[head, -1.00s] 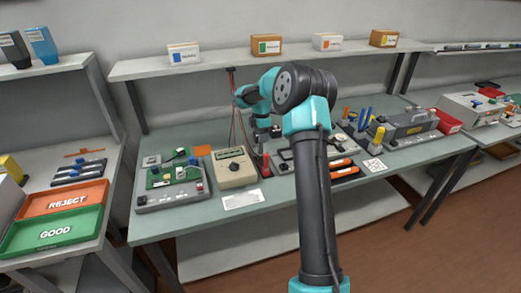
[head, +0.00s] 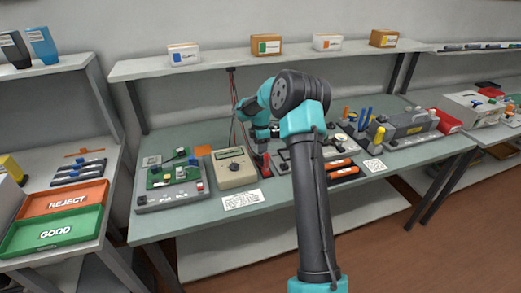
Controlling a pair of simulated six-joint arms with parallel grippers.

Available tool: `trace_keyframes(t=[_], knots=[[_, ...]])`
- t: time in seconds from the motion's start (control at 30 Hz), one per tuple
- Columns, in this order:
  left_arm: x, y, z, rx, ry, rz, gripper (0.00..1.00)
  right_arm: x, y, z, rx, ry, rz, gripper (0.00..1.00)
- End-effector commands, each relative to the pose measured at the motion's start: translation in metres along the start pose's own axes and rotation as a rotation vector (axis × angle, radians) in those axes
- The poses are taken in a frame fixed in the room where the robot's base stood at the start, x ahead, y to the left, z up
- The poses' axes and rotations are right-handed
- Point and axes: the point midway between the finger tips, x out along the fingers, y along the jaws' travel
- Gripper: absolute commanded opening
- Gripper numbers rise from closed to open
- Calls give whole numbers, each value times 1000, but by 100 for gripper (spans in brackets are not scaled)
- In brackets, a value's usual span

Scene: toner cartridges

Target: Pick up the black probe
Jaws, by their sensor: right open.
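The beige meter (head: 234,170) stands on the workbench, with thin red and dark leads (head: 233,100) hanging from the shelf above it. Just right of the meter is a small red holder or probe part (head: 266,171). My right gripper (head: 262,158) points down right over this spot, open. The black probe cannot be made out clearly; it is small and my gripper covers that place. I cannot tell whether the fingers are around it or touching it. My left gripper is not in view.
A grey circuit-board fixture (head: 170,201) lies left of the meter, and a white label card (head: 242,199) in front. Black and orange cartridges (head: 343,171) lie to the right. The upper shelf (head: 220,66) holds several boxes. Red REJECT (head: 62,213) and green GOOD trays are at left.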

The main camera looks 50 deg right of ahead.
Motion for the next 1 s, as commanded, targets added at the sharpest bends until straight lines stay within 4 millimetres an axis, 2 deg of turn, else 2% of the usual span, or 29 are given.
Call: trace_keyframes(t=[0.2,0.73,1.0], knots=[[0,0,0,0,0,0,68,0,0,0,0,0,0,52],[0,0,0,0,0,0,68,0,0,0,0,0,0,2],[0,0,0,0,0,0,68,-1,0,0,0,0,0,0]])
